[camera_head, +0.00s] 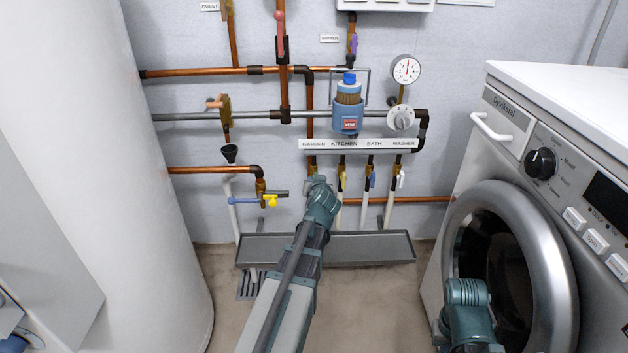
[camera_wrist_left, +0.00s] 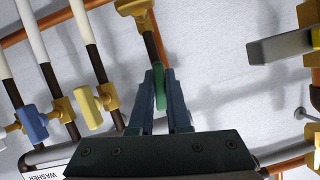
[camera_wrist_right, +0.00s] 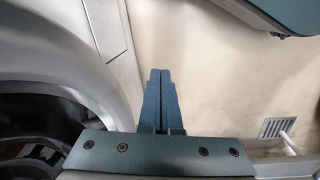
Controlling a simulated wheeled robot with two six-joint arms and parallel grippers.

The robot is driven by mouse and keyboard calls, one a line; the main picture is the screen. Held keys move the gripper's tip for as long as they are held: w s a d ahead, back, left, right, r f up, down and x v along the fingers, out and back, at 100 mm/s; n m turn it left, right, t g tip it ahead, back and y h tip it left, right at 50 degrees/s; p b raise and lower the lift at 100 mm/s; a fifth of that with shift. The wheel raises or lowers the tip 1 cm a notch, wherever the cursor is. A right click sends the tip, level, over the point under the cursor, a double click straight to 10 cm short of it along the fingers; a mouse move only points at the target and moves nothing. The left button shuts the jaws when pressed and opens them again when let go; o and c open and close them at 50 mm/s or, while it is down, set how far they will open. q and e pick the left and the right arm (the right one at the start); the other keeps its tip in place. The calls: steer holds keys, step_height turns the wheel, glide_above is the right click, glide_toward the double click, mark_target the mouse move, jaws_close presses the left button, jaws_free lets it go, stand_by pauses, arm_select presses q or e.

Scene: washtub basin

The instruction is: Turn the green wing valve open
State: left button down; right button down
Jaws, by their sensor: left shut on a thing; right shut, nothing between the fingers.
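The green wing valve (camera_wrist_left: 160,88) shows in the left wrist view as a narrow green handle between the fingers, at the end of a brass fitting (camera_wrist_left: 146,22). My left gripper (camera_wrist_left: 160,78) is shut on it, with a blue finger on each side. In the head view my left arm covers the valve and the fingertips at the left end of the valve row, below the GARDEN label (camera_head: 313,144). My right gripper (camera_wrist_right: 160,76) is shut and empty, apart from everything, near the washing machine.
Yellow (camera_head: 343,180), blue (camera_head: 373,181) and white (camera_head: 402,178) valves hang close by on the right. A grey trough (camera_head: 370,247) lies below. The washing machine (camera_head: 535,180) stands at right.

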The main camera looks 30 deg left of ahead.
arm_select(q)
steer(key=shift+n+h, duration=0.4)
steer(key=shift+n, duration=0.3)
stand_by(0.3)
steer(key=c, duration=0.9)
jaws_free()
